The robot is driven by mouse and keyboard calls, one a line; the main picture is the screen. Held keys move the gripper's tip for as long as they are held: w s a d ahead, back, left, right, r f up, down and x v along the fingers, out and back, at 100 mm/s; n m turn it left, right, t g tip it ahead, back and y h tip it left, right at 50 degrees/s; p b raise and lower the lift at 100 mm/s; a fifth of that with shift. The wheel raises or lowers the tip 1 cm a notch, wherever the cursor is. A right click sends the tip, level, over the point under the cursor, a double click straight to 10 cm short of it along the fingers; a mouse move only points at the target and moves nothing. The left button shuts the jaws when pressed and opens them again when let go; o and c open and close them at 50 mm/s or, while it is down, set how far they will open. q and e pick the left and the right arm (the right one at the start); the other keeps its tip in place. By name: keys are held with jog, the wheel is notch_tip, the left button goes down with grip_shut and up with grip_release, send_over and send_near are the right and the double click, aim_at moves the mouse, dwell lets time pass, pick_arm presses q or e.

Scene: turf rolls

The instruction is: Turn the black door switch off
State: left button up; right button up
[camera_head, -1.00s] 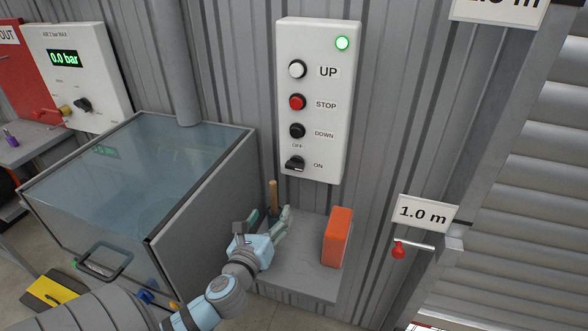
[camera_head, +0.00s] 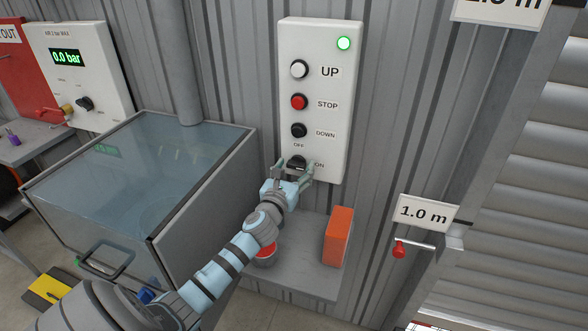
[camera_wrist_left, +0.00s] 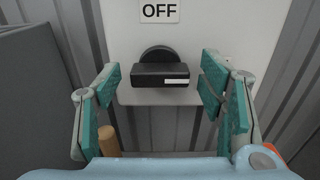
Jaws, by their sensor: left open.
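The black door switch (camera_head: 296,161) is the lowest control on the white wall panel (camera_head: 318,200), between an OFF label (camera_head: 298,145) above and an ON label (camera_head: 319,164) at its right. In the left wrist view the switch (camera_wrist_left: 160,74) shows a horizontal bar handle with a white mark at its right end, so it points toward ON. My left gripper (camera_head: 294,170) is open in front of the switch. Its teal-padded fingers stand left and right of the handle, apart from it in the wrist view. My right gripper is out of view.
Above the switch are the black DOWN (camera_head: 299,130), red STOP (camera_head: 299,102) and white UP (camera_head: 299,69) buttons, and a lit green lamp (camera_head: 344,43). Below, a grey shelf (camera_head: 305,275) holds an orange block (camera_head: 338,237) and a red-topped container (camera_head: 265,254). A glass-topped cabinet (camera_head: 140,165) stands left.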

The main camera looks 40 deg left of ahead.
pick_arm(q)
jog(key=shift+c, duration=0.4)
jog(key=c, duration=1.1)
jog(key=shift+n, duration=0.4)
jog(key=n, duration=0.3)
jog(key=shift+f, duration=0.1)
jog(key=n, duration=0.9)
jog(key=shift+n+b, duration=0.3)
jog(key=shift+b, duration=0.1)
jog(key=n+b, duration=0.1)
jog(key=n, duration=0.3)
jog(key=shift+n, duration=0.3)
